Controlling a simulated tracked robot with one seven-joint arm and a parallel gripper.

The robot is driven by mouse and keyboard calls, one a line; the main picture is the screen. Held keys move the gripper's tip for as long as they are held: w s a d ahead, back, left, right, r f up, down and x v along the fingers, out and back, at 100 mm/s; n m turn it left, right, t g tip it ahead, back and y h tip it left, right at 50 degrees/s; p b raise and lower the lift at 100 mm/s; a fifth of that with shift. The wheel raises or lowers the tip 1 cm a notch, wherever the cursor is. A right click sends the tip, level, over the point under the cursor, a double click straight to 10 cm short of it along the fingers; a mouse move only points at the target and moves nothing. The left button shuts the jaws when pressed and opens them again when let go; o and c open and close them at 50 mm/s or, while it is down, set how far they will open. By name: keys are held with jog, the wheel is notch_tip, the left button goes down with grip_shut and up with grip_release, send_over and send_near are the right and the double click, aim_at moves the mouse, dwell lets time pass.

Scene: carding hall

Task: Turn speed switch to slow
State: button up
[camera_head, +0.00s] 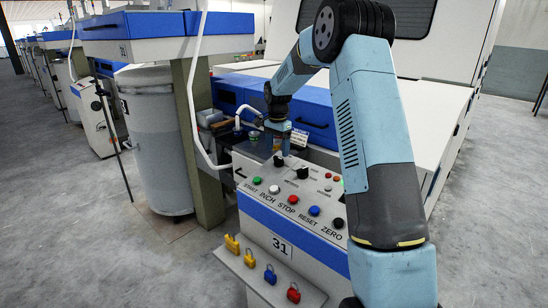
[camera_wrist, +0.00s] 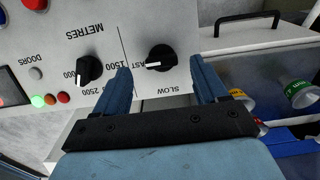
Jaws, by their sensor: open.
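The speed switch (camera_wrist: 161,56) is a black knob with a white pointer mark on the sloping panel. In the wrist view its mark points left, towards the partly hidden "FAST" label; "SLOW" is printed below it, upside down. My gripper (camera_wrist: 160,66) is open, with one blue finger on each side of the knob and visible gaps to it; I cannot tell the depth between them. In the head view the knob (camera_head: 278,161) is at the panel's upper left, and my gripper (camera_head: 279,149) hangs just over it.
A second black knob (camera_wrist: 89,70) marked "METRES" sits left of my fingers. The console (camera_head: 315,243) also carries a row of coloured buttons and several padlocks on its front ledge. A black handle (camera_wrist: 245,19) and coloured spools (camera_wrist: 298,93) lie to the right.

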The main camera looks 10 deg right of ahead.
aim_at(277, 158)
jog(key=shift+f, duration=2)
